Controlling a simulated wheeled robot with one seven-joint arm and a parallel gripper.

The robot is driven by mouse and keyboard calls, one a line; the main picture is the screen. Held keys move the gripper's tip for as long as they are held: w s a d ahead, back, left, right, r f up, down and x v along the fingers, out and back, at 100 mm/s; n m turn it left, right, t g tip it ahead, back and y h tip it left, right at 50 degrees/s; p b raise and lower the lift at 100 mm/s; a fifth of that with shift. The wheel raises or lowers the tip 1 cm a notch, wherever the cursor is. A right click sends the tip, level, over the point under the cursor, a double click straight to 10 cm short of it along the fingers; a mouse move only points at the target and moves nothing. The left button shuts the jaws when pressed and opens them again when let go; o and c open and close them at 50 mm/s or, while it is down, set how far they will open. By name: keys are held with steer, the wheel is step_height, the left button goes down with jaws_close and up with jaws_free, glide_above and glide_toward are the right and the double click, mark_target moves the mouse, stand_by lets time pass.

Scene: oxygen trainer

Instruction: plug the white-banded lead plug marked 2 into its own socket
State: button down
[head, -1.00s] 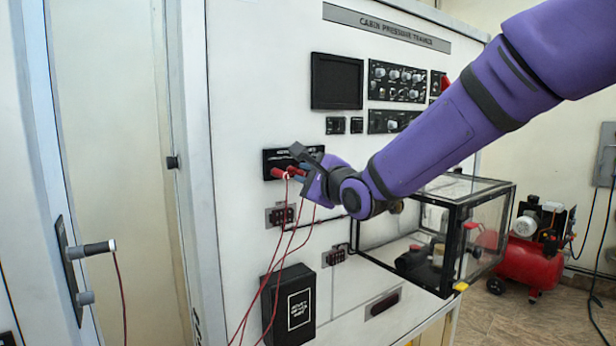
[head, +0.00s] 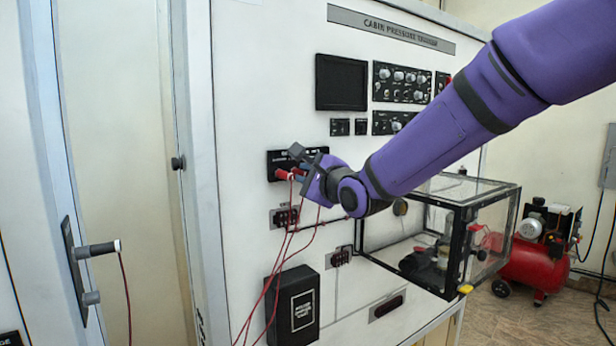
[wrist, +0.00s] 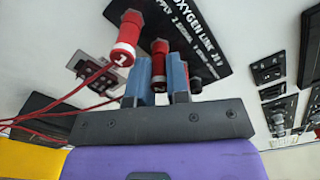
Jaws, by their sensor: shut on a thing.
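The black socket panel (head: 279,163), lettered OXYGEN LINK, is on the white trainer's front; it also shows in the wrist view (wrist: 200,30). My gripper (wrist: 160,82) is at this panel, its blue-grey fingers shut on a red lead plug (wrist: 159,62). The held plug points at the panel; its number is hidden, and I cannot tell whether its tip is in a socket. A red plug marked 1 with a white band (wrist: 123,48) stands at the panel just left of my fingers. In the head view, my gripper (head: 303,170) covers the panel's right part.
Red leads (head: 283,255) hang from the plugs. A small socket block (head: 285,217) and a black box (head: 293,305) are below. A clear chamber (head: 440,235) juts out at right.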

steer(key=shift+w, duration=0.1)
steer(key=c, duration=1)
jaws_free()
